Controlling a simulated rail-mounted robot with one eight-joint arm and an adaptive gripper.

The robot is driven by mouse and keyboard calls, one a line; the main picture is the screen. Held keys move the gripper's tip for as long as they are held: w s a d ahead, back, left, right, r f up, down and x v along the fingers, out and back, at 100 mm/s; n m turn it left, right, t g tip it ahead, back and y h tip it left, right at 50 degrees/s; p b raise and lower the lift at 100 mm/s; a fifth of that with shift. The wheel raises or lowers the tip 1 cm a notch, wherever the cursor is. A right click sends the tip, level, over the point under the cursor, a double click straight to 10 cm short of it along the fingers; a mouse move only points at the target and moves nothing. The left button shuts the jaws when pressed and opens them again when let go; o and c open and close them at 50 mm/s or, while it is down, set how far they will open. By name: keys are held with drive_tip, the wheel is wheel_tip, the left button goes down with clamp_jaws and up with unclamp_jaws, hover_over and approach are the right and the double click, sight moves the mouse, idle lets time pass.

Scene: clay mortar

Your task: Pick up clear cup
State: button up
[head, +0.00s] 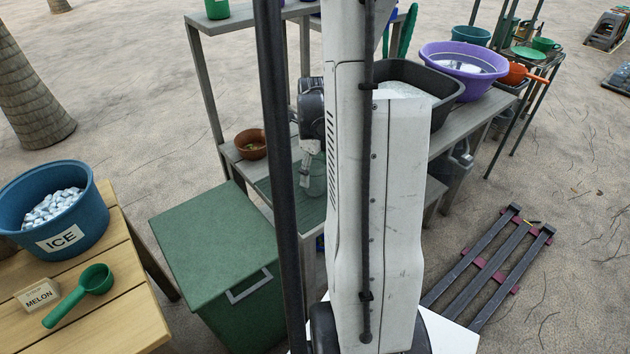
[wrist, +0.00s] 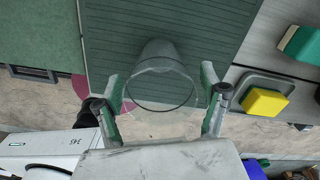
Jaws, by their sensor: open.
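The clear cup (wrist: 158,64) is see-through and stands on a green ribbed mat (wrist: 205,25) in the wrist view. Its round rim faces the camera. My gripper (wrist: 161,88) is open, with one finger on each side of the cup and a visible gap on both sides. In the head view, my gripper (head: 308,172) is beside the cup (head: 318,180) at the mat, partly hidden by my arm. Whether the fingers are level with the cup's wall is hard to tell.
A yellow sponge (wrist: 264,103) lies in a grey tray to the right, near a green and white sponge (wrist: 300,42). A brown bowl (head: 251,145) sits left of the cup. A green chest (head: 212,250) stands before the shelf. A grey tub (head: 440,92) is to the right.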

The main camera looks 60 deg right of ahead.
drive_tip(key=shift+f, duration=0.5)
drive_tip(key=c, duration=1.3)
drive_tip(key=shift+r, duration=0.1)
drive_tip(key=shift+r, duration=0.5)
drive_tip(key=w+a+r, duration=0.1)
drive_tip(key=a+r, duration=0.2)
drive_tip(key=w+a+r+p, duration=0.1)
drive_tip(key=a+r, duration=0.2)
drive_tip(key=a, duration=0.1)
drive_tip(key=w+a+r+p, duration=0.1)
drive_tip(key=a+r, duration=0.3)
drive_tip(key=shift+w+a, duration=0.1)
drive_tip(key=shift+w, duration=0.15)
